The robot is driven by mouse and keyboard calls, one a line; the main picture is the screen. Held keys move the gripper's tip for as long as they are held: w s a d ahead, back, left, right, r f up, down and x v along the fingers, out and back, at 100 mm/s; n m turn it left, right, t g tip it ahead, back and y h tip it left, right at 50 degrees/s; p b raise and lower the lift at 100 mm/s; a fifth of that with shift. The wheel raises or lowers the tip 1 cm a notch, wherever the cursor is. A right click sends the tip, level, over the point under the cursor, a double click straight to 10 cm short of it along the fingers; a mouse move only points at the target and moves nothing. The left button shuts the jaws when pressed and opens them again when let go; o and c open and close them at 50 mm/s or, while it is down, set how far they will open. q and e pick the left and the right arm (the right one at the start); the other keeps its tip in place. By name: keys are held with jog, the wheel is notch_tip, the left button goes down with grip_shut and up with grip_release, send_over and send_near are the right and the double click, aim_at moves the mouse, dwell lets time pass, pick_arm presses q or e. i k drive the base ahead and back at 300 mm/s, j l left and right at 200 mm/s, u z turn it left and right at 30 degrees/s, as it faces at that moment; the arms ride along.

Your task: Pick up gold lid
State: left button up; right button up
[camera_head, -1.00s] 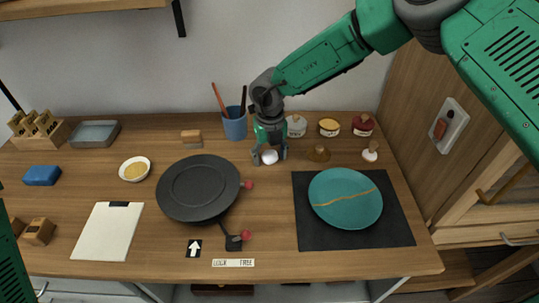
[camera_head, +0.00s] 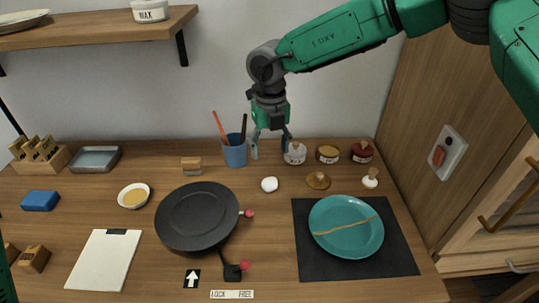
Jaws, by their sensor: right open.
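A round brown-gold lid with a small knob (camera_head: 318,181), likely the gold lid, lies on the table in front of a jar with gold contents (camera_head: 328,154). My right gripper (camera_head: 270,149) is open and empty, pointing down above the back of the table, left of the lid. Its fingers are between the blue cup (camera_head: 235,151) and a white jar (camera_head: 295,155). A small white rounded object (camera_head: 269,184) lies on the table in front of the gripper, apart from it. My left gripper is out of view.
A red jar (camera_head: 362,153) and a white-knobbed piece (camera_head: 370,179) stand at the right. A teal plate with a gold seam (camera_head: 346,215) rests on a dark mat (camera_head: 400,262). A black turntable (camera_head: 197,216) is left of centre. A cabinet (camera_head: 435,130) bounds the right.

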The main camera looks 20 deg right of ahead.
aim_at(318, 180)
jog(key=k, duration=1.5)
